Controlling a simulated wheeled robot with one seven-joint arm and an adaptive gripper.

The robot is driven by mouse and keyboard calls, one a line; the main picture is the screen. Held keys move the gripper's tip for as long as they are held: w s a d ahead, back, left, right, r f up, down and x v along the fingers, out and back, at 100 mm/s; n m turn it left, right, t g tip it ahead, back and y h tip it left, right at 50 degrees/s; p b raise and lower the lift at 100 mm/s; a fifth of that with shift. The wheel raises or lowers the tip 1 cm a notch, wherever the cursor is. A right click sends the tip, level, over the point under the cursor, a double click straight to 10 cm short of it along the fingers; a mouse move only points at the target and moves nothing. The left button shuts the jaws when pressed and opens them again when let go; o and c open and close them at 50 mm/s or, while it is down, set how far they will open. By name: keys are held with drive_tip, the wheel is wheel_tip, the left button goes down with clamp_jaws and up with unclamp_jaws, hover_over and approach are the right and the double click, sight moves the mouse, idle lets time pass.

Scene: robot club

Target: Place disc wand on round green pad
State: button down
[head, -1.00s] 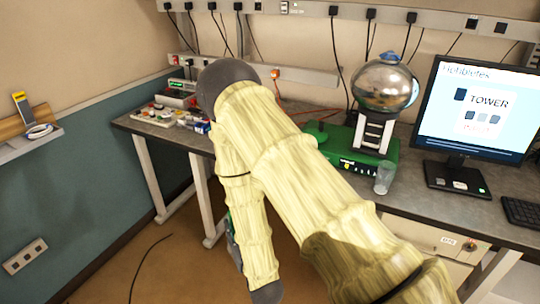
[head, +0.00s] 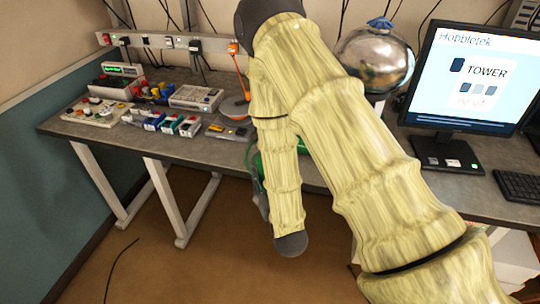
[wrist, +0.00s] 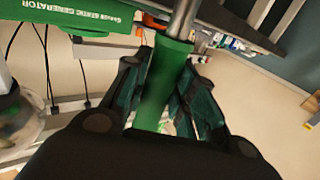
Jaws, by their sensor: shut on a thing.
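The disc wand (wrist: 160,80) shows in the wrist view as a green handle with a bare metal rod running up out of the frame; its disc is out of view. My gripper (wrist: 157,72) is shut on the green handle, with a dark green finger on each side. The round green pad cannot be made out in either current view; my arm covers that part of the bench in the head view. The green static generator base (wrist: 85,17) lies at the upper left of the wrist view. Its metal globe (head: 375,60) shows behind my arm in the head view.
The grey bench (head: 300,172) carries a monitor (head: 465,80) and keyboard (head: 518,186) at right. Several small boxes and devices (head: 160,122) crowd its left part. Floor in front is mostly clear.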

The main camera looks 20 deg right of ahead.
drive_tip(key=d+r+b, duration=0.3)
drive_tip(key=r+b, duration=0.5)
drive_tip(key=r, duration=0.1)
drive_tip(key=shift+d+r, duration=0.25)
drive_tip(key=shift+r, duration=0.1)
drive_tip(key=shift+b, duration=0.75)
drive_tip(key=w+d+f+p, duration=0.1)
drive_tip(key=w+f+p, duration=0.3)
drive_tip(key=w, duration=0.9)
drive_tip(key=shift+w+f+p, duration=0.15)
drive_tip(key=shift+f+p, duration=0.05)
drive_tip(key=shift+p, duration=0.4)
drive_tip(key=shift+d+f, duration=0.1)
drive_tip(key=shift+f, duration=0.05)
drive_tip(key=c, duration=1.2)
unclamp_jaws()
drive_tip(key=shift+o, duration=0.2)
